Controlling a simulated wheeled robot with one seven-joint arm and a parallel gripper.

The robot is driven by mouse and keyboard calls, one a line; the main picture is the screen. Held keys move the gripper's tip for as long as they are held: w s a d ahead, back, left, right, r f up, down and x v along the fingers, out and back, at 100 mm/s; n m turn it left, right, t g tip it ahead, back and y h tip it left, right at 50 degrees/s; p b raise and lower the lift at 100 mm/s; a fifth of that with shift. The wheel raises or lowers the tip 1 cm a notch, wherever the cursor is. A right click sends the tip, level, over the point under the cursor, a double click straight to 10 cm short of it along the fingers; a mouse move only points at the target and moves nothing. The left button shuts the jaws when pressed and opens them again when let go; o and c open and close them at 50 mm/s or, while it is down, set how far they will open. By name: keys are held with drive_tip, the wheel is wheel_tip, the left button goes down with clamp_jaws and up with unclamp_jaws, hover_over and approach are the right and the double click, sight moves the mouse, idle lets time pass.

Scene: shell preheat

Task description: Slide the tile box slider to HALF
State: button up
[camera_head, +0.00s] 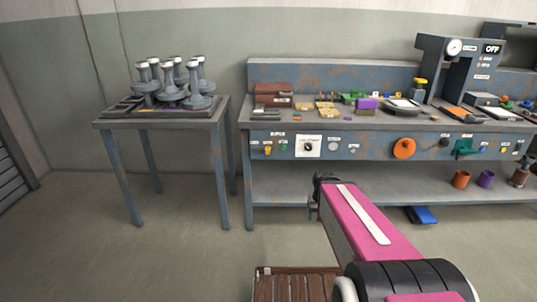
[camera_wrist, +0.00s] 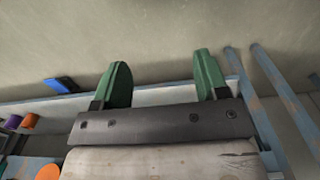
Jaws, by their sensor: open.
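I cannot pick out the tile box slider for certain at this size. In the head view my gripper's end is small and dark beyond my pink arm, in front of the bench and below the panel. It touches no control that I can see.
The blue-grey bench (camera_head: 330,180) carries a brown box (camera_head: 272,92), an orange wheel (camera_head: 404,148) and several small items. A side table (camera_head: 105,124) with grey flanged parts stands left. A blue object (camera_head: 422,214) lies under the bench. A slatted wooden surface (camera_head: 295,287) is near me.

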drive_tip(key=c, duration=0.3)
drive_tip(key=m+t, duration=1.8)
drive_tip(key=m, duration=1.8)
approach(268, 151)
drive_tip(key=w, duration=1.1)
drive_tip(key=shift+w+a, duration=0.1)
drive_tip(key=shift+w, duration=0.05)
